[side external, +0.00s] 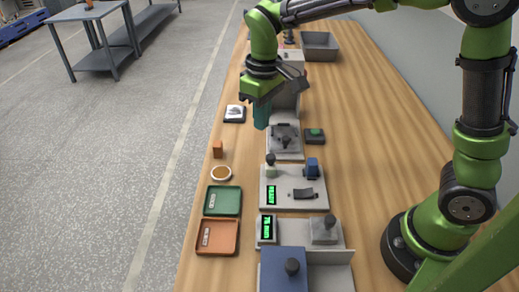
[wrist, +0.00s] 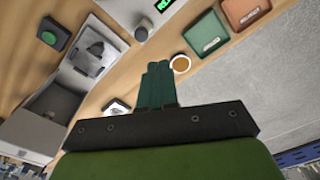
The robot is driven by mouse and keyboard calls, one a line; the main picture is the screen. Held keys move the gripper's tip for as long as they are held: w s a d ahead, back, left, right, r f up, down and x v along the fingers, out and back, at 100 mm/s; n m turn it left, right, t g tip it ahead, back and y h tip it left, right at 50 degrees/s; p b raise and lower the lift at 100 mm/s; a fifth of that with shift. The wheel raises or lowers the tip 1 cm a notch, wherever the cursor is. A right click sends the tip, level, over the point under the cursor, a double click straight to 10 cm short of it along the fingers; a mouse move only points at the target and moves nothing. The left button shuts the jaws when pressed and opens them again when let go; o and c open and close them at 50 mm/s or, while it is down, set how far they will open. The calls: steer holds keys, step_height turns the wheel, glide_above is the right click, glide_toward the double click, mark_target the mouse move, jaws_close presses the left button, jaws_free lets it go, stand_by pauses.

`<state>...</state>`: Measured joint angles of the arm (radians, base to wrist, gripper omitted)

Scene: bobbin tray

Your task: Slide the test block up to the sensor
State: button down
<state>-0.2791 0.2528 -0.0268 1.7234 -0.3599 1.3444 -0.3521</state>
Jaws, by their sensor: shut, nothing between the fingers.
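My gripper (side external: 262,116) has teal fingers that are shut and empty. It hangs above the left side of a grey fixture plate (side external: 285,154) with a dark clamp. In the wrist view the shut fingers (wrist: 157,84) point toward the table. A small orange-brown block (side external: 217,149) stands on the wood to the left. No label shows which is the test block or sensor. My gripper touches none of these.
A cream-rimmed cup (side external: 221,173), green tray (side external: 222,201) and orange tray (side external: 217,237) line the left edge. A green-button box (side external: 314,136) sits right of the clamp fixture. A blue box (side external: 283,270) stands in front. The table's right side is mostly clear.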

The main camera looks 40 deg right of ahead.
steer(key=w+a+f+n+g+h, duration=0.3)
steer(key=w+a+f+n, duration=0.1)
steer(key=w+a+n, duration=0.1)
steer(key=shift+w+a+f+n+g, duration=0.15)
steer(key=shift+w+f+n+g, duration=0.15)
steer(key=shift+w+n, duration=0.7)
steer(key=shift+w+m, duration=0.25)
steer(key=shift+m, duration=0.05)
glide_toward(282, 175)
steer(key=w+a+f, duration=0.2)
steer(key=w+a, duration=0.1)
steer(key=w+a+f, duration=0.1)
steer(key=a, duration=0.1)
steer(key=shift+w+f, duration=0.25)
steer(key=shift+w, duration=0.15)
steer(key=shift+s+d, duration=0.95)
steer(key=shift+d, duration=0.05)
steer(key=shift+s+d, duration=0.35)
steer(key=shift+s, duration=0.05)
steer(key=s+d, duration=0.4)
steer(key=shift+s+d, duration=0.35)
steer(key=shift+d, duration=0.05)
